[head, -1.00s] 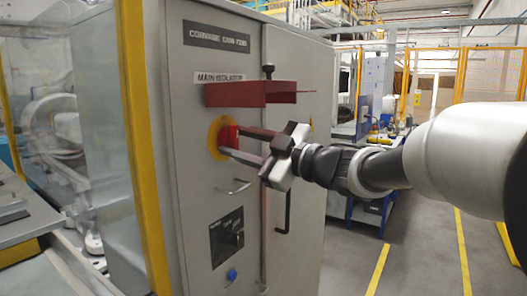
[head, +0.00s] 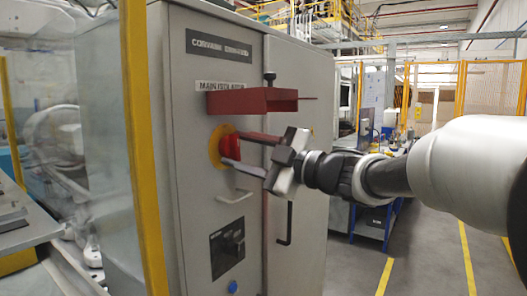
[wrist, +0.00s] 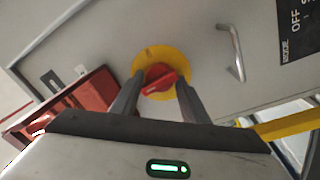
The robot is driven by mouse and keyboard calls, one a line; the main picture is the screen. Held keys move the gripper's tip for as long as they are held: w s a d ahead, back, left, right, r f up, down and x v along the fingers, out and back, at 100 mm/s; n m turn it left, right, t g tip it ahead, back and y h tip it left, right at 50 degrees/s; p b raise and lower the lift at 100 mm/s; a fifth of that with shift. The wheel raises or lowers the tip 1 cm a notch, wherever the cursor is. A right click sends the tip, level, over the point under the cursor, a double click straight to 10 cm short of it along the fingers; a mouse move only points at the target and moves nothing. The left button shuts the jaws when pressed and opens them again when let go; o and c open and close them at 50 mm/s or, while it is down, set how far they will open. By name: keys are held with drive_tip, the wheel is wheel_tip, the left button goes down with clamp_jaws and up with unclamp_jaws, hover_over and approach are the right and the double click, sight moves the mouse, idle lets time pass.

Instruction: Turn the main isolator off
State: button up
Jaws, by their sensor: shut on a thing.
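The main isolator is a red rotary knob (head: 230,147) on a round yellow plate (head: 215,148), on the front of a grey cabinet (head: 190,200). A label reading "MAIN ISOLATOR" (head: 232,86) is above it. My gripper (head: 229,148) reaches in from the right, its two fingers either side of the knob. In the wrist view the knob (wrist: 160,77) lies between the fingertips (wrist: 158,88), shut on it. Its handle bar sits at a slant on the yellow plate (wrist: 150,54). The fingers hide part of the knob and plate.
A red hood (head: 240,102) juts out just above the knob; it also shows in the wrist view (wrist: 75,105). A yellow post (head: 142,150) stands left. Floor at the right is clear.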

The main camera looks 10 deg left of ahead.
drive_tip(key=o, duration=0.9)
drive_tip(key=shift+d, duration=0.1)
drive_tip(key=p+v, duration=0.1)
drive_tip(key=v, duration=1.6)
drive_tip(key=shift+p, duration=0.3)
drive_tip(key=shift+s+d, duration=0.1)
